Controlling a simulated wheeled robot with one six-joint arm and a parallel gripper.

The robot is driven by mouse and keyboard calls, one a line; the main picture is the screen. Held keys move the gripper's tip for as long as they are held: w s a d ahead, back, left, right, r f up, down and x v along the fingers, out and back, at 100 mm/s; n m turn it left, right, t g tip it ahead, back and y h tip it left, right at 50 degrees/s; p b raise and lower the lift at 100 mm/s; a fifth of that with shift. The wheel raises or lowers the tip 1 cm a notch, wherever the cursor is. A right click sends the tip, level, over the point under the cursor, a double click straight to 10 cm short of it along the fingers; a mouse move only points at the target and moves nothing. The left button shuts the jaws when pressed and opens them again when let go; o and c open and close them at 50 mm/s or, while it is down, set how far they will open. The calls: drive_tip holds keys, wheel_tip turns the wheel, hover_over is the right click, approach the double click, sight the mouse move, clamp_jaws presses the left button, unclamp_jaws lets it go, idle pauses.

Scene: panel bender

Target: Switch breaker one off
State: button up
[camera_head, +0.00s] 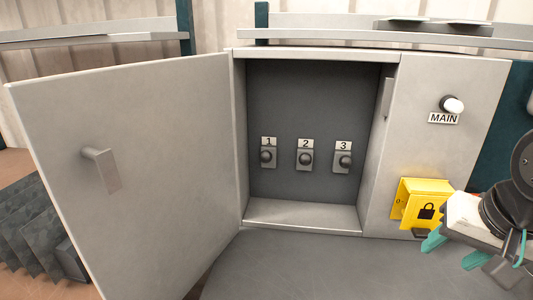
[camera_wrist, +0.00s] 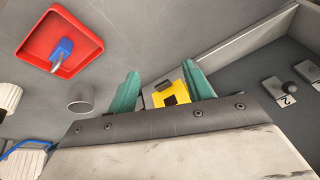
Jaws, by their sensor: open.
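Breaker one (camera_head: 267,157) is a dark round knob on a small grey plate labelled 1, at the left of the row inside the open cabinet (camera_head: 315,90). Breaker two (camera_head: 305,159) and breaker three (camera_head: 343,161) sit to its right with similar knobs. My gripper (camera_head: 452,250) has teal fingers and is at the lower right in the head view, outside the cabinet and well right of breaker one. In the wrist view my gripper (camera_wrist: 160,88) has its fingers apart, with a yellow part (camera_wrist: 172,95) showing beyond them. Two breaker plates (camera_wrist: 285,101) show at the right edge there.
The cabinet door (camera_head: 140,170) stands swung open to the left. A red square with a blue padlock (camera_wrist: 62,48) shows in the wrist view. Space before the breakers is clear.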

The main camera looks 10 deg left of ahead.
drive_tip(key=w+a+m+t+y, duration=0.2)
drive_tip(key=w+a+m+t, duration=0.15)
drive_tip(key=w+a, duration=0.6)
drive_tip(key=m+t+y, duration=0.5)
drive_tip(key=m+t, duration=0.3)
drive_tip(key=m, duration=0.5)
approach(267, 159)
drive_tip(key=x, duration=0.4)
drive_tip(key=shift+f, duration=0.25)
drive_tip(key=shift+w+a+m, duration=0.2)
drive_tip(key=shift+m, duration=0.05)
drive_tip(key=x, duration=0.7)
drive_tip(key=shift+w+d+r, duration=0.1)
drive_tip(key=shift+w+r, duration=0.05)
drive_tip(key=shift+r, duration=0.05)
drive_tip(key=shift+c, duration=0.2)
